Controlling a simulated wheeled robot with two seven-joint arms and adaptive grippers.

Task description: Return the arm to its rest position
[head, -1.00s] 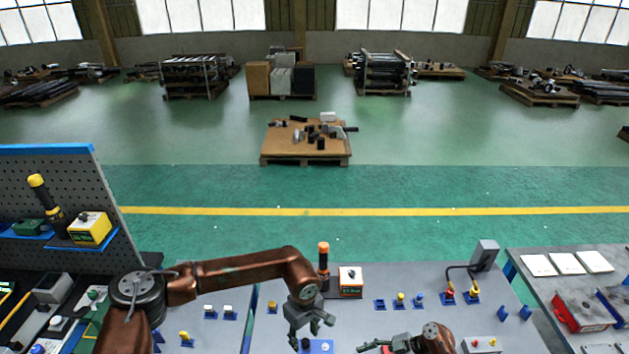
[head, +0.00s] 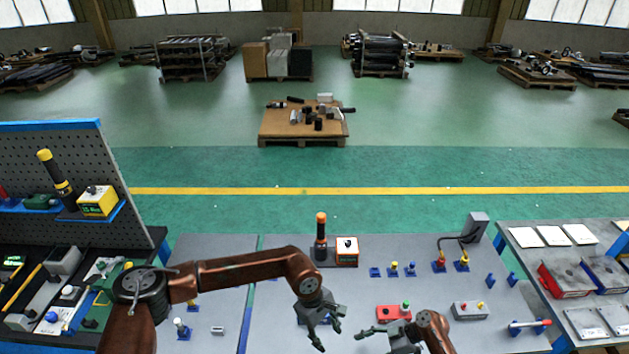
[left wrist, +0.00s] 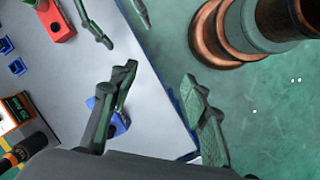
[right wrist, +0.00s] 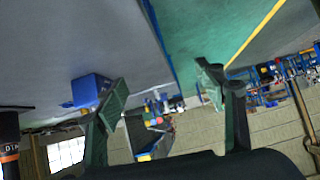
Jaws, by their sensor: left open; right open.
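My left arm, copper-coloured, reaches in from the left over the grey bench (head: 290,290). Its gripper (head: 329,328) is open above the bench with nothing between the fingers; the left wrist view also shows it open and empty (left wrist: 158,84). A small blue block shows partly behind this gripper. My right gripper (head: 374,338) is low in the head view, just right of the left one and close to it. In the right wrist view it is open and empty (right wrist: 162,80), with a blue block (right wrist: 90,90) beyond one finger.
A black-and-orange cylinder (head: 320,238) and a white-orange box (head: 347,250) stand at the bench's back. A grey button box (head: 470,310) is right. A pegboard (head: 60,180) stands left.

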